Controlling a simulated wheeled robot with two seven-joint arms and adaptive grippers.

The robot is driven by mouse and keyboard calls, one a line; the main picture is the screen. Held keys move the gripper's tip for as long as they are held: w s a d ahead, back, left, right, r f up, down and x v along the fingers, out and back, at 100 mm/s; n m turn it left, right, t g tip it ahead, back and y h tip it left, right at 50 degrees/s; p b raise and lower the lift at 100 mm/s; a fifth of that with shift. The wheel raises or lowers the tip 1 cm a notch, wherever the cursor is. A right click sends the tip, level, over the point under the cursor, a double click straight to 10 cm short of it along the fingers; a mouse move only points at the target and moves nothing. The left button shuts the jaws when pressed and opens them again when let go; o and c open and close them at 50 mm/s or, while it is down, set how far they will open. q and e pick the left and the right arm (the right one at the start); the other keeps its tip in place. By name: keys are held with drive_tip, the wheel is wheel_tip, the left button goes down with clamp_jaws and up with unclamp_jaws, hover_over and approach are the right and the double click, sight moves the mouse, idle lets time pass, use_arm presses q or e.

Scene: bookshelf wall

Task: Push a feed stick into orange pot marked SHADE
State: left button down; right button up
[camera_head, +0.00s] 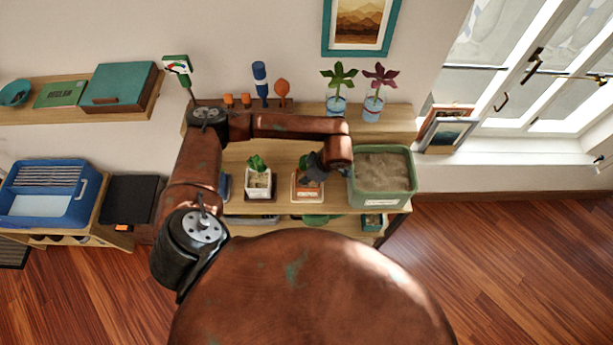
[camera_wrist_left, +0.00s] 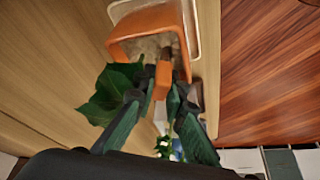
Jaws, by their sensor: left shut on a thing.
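The orange pot (camera_head: 307,193) stands on the shelf unit, with a pale label on its front too small to read. In the left wrist view, the orange pot's rim (camera_wrist_left: 122,48) frames pale soil, and a green leaf (camera_wrist_left: 112,95) shows beside it. My left gripper (camera_head: 316,168) is over the pot, its fingers (camera_wrist_left: 160,92) shut on an orange feed stick (camera_wrist_left: 163,76) with a dark brown end. That end points at the soil inside the rim. I cannot tell whether it touches or enters the soil. My right gripper is not in view.
A white pot with a plant (camera_head: 259,184) stands to the left of the orange pot. A green bin of soil (camera_head: 381,198) stands close on its right.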

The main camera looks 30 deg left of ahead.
use_arm(q)
drive_tip(key=shift+f, duration=0.3)
drive_tip(key=c, duration=1.9)
unclamp_jaws()
drive_tip(key=shift+o, duration=0.3)
drive_tip(key=o, duration=0.4)
drive_tip(key=shift+r, duration=0.15)
drive_tip(key=shift+a+p+v, duration=0.15)
drive_tip(key=shift+p+v, duration=0.8)
drive_tip(key=shift+v, duration=1.2)
drive_tip(key=shift+a+p+v, duration=0.2)
drive_tip(key=shift+p+v, duration=0.75)
drive_tip(key=shift+v, duration=1.25)
drive_tip(key=shift+r, duration=0.15)
